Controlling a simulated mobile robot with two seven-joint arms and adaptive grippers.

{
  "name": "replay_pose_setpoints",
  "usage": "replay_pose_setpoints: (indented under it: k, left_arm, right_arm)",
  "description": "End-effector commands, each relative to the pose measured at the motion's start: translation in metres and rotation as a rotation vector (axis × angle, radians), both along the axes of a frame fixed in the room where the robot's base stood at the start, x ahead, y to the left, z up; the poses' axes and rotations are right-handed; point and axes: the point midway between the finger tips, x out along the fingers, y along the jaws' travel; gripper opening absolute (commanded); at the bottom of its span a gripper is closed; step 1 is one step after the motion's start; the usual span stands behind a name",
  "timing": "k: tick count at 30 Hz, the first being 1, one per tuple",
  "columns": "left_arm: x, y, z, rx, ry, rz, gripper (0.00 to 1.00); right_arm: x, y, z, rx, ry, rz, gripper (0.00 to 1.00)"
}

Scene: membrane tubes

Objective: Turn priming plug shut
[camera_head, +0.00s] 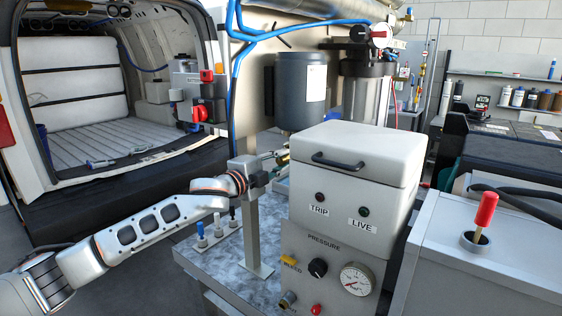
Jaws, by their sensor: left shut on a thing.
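My left arm comes in from the left, and its gripper (281,160) reaches past a grey upright post. The gripper is shut on a small brass-coloured fitting (285,156), apparently the priming plug, below the dark blue-grey cylinder (300,92). The fitting is small and partly covered by the fingers, so I cannot tell how far it is turned. My right gripper is not in view.
A white control box (355,165) with TRIP and LIVE lamps stands close right of the gripper, above a pressure gauge (356,279). The post (247,225) rises from the metal bench. Blue hoses (237,60) hang above. A red-handled lever (484,212) stands at right.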

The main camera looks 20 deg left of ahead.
Motion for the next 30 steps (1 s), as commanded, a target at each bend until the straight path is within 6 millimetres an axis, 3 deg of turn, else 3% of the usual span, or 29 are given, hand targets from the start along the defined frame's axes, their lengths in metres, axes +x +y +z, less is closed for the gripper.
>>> replay_pose_setpoints:
  k: [10,26,27,28,30]
  left_arm:
    - [0.0,-0.0001,0.0002,0.126,-0.047,0.0,0.0]
    - [0.0,0.0,0.0002,0.145,-0.054,0.0,0.0]
    - [0.0,0.0,0.0001,0.146,-0.053,0.0,0.27]
    - [0.0,0.0001,0.0002,0.145,-0.053,0.0,0.35]
    - [0.0,0.0001,0.0001,0.145,-0.053,0.0,0.37]
  right_arm:
    - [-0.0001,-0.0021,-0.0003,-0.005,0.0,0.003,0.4]
    - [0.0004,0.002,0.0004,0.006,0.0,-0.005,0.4]
    - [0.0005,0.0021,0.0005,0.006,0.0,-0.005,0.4]
    - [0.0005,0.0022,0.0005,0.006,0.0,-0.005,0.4]
    - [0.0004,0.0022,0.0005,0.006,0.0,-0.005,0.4]
